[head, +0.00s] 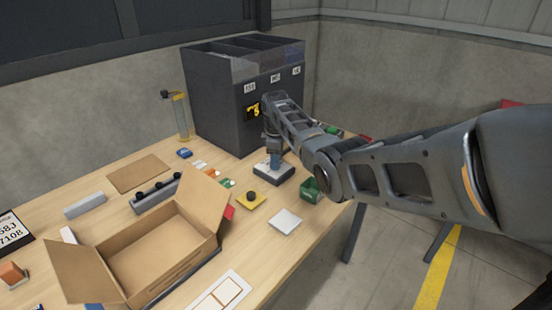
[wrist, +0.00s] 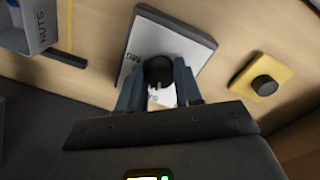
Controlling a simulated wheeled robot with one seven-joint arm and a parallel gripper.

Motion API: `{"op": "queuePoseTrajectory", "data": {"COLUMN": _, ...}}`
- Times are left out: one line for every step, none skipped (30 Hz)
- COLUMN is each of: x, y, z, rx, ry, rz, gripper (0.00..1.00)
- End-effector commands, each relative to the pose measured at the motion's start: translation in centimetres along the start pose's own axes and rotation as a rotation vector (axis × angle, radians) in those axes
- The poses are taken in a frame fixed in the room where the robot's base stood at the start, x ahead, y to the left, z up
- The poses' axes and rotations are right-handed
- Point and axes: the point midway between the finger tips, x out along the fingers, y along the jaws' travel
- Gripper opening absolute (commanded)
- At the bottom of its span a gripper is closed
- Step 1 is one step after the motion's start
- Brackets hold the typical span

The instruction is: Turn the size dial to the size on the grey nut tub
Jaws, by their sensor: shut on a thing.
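The size dial is a black round knob (wrist: 158,70) on a pale plate (wrist: 172,38) with a dark edge. My gripper (wrist: 158,85) is shut on the knob, one blue-grey finger on either side of it. In the head view my gripper (head: 274,163) points down onto the dial's dark base (head: 272,176). Which mark the dial points to is unclear. A grey tub lettered NUTS (wrist: 35,25) is at the wrist view's upper left; I cannot read its size.
A yellow plate with a black button (head: 251,200) lies close to the dial. A green container (head: 312,190) stands to its right. The tall dark feeder cabinet (head: 222,104) is behind. An open cardboard box (head: 150,250) fills the front left. A white square (head: 285,222) lies in front.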

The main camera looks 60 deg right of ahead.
Motion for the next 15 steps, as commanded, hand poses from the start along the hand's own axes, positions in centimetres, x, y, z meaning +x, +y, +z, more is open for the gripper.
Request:
{"op": "queuePoseTrajectory", "data": {"x": -0.12, "y": 0.0, "z": -0.11, "rx": 0.041, "ry": 0.0, "rz": 0.001, "gripper": 0.04}}
{"op": "queuePoseTrajectory", "data": {"x": -0.12, "y": 0.0, "z": -0.1, "rx": 0.07, "ry": -0.002, "rz": 0.001, "gripper": 0.04}}
{"op": "queuePoseTrajectory", "data": {"x": -0.11, "y": 0.0, "z": -0.09, "rx": 0.108, "ry": -0.004, "rz": 0.002, "gripper": 0.04}}
{"op": "queuePoseTrajectory", "data": {"x": -0.11, "y": -0.01, "z": -0.1, "rx": 0.137, "ry": -0.005, "rz": 0.001, "gripper": 0.04}}
{"op": "queuePoseTrajectory", "data": {"x": -0.1, "y": -0.03, "z": -0.13, "rx": 0.165, "ry": -0.006, "rz": 0.001, "gripper": 0.04}}
{"op": "queuePoseTrajectory", "data": {"x": -0.1, "y": -0.05, "z": -0.16, "rx": 0.202, "ry": -0.008, "rz": 0.001, "gripper": 0.04}}
{"op": "queuePoseTrajectory", "data": {"x": -0.1, "y": -0.05, "z": -0.15, "rx": 0.232, "ry": -0.01, "rz": 0.002, "gripper": 0.04}}
{"op": "queuePoseTrajectory", "data": {"x": -0.1, "y": -0.05, "z": -0.15, "rx": 0.26, "ry": -0.011, "rz": 0.002, "gripper": 0.04}}
{"op": "queuePoseTrajectory", "data": {"x": -0.09, "y": -0.07, "z": -0.16, "rx": 0.298, "ry": -0.012, "rz": 0.001, "gripper": 0.04}}
{"op": "queuePoseTrajectory", "data": {"x": -0.09, "y": -0.07, "z": -0.16, "rx": 0.327, "ry": -0.014, "rz": 0.001, "gripper": 0.04}}
{"op": "queuePoseTrajectory", "data": {"x": -0.09, "y": -0.07, "z": -0.15, "rx": 0.355, "ry": -0.015, "rz": 0.001, "gripper": 0.04}}
{"op": "queuePoseTrajectory", "data": {"x": -0.08, "y": -0.08, "z": -0.16, "rx": 0.393, "ry": -0.017, "rz": 0.002, "gripper": 0.04}}
{"op": "queuePoseTrajectory", "data": {"x": -0.08, "y": -0.1, "z": -0.19, "rx": 0.421, "ry": -0.019, "rz": 0.001, "gripper": 0.04}}
{"op": "queuePoseTrajectory", "data": {"x": -0.08, "y": -0.12, "z": -0.21, "rx": 0.449, "ry": -0.019, "rz": 0.001, "gripper": 0.04}}
{"op": "queuePoseTrajectory", "data": {"x": -0.07, "y": -0.13, "z": -0.22, "rx": 0.487, "ry": -0.021, "rz": 0.001, "gripper": 0.04}}
